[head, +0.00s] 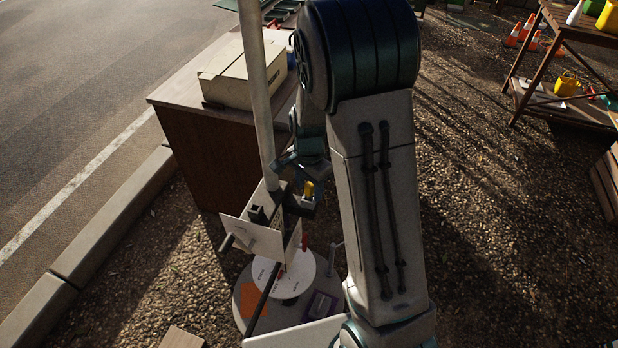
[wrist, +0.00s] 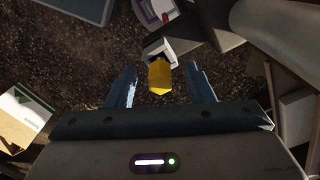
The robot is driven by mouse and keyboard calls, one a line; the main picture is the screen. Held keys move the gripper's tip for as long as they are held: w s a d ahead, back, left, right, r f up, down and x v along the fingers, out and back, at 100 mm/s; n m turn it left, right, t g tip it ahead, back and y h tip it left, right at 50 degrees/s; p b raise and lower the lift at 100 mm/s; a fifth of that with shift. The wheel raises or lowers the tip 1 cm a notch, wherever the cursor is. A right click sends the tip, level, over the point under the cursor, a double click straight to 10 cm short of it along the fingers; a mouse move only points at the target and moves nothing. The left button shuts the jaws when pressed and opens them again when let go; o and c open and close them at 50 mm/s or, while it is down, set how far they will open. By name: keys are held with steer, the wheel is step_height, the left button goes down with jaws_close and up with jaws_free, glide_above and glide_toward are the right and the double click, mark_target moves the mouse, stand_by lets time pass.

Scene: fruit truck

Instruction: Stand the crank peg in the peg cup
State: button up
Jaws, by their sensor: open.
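In the wrist view my gripper (wrist: 160,68) is open, with one finger on each side of a yellow piece (wrist: 159,76), which looks like the crank peg. The yellow piece meets a small white, square-ended holder with a dark face (wrist: 157,48), which may be the peg cup. I cannot tell how deep it sits. In the head view the yellow piece (head: 309,189) stands upright at a small grey block (head: 306,202), just below my gripper (head: 300,167). My arm partly covers this area, and finger contact cannot be made out.
A pale pole (head: 257,90) rises close beside my gripper. A white panel (head: 250,238) is below left, above a round table (head: 243,309) with a white disc (head: 270,287). A brown cabinet (head: 205,150) bearing a cardboard box (head: 228,86) stands behind.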

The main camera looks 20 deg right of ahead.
mark_target(309, 184)
step_height(309, 184, up, 14)
steer(key=shift+f+b, duration=0.15)
steer(key=shift+b, duration=0.25)
stand_by(0.3)
steer(key=s+r+n+t, duration=0.3)
steer(key=s+n, duration=0.9)
steer(key=s, duration=0.7)
steer(key=shift+s, duration=0.15)
